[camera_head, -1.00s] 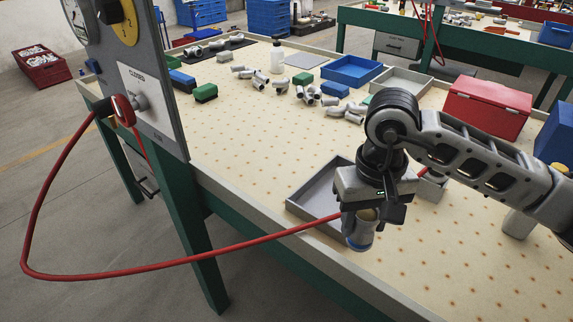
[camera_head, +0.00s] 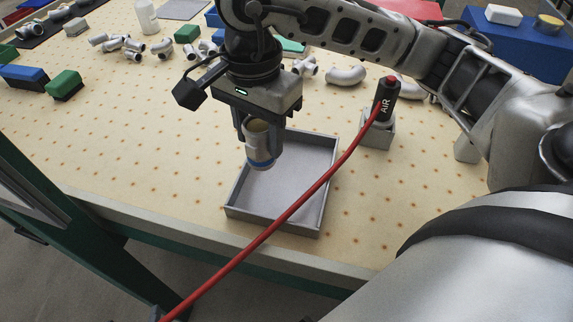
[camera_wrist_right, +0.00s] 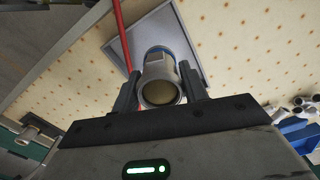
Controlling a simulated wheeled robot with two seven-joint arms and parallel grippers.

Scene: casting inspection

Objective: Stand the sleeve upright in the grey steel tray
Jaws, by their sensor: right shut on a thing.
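The sleeve (camera_head: 261,146) is a short grey tube with a blue band near its lower end and a tan inside at its top. My right gripper (camera_head: 262,135) is shut on it and holds it roughly upright over the grey steel tray (camera_head: 318,190). The tray lies on the bench and looks empty. In the right wrist view the sleeve (camera_wrist_right: 158,85) sits between the two fingers, its open end toward the camera, with the tray (camera_wrist_right: 125,40) beyond. The gap between sleeve and tray floor is hard to judge. My left gripper is not seen.
A red hose (camera_head: 270,232) crosses in front of the tray's right part to a black air nozzle (camera_head: 385,100) in a grey holder (camera_head: 378,132). Several grey pipe fittings (camera_head: 345,75) lie behind. Green and blue blocks (camera_head: 64,84) lie at left. Bench front left is clear.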

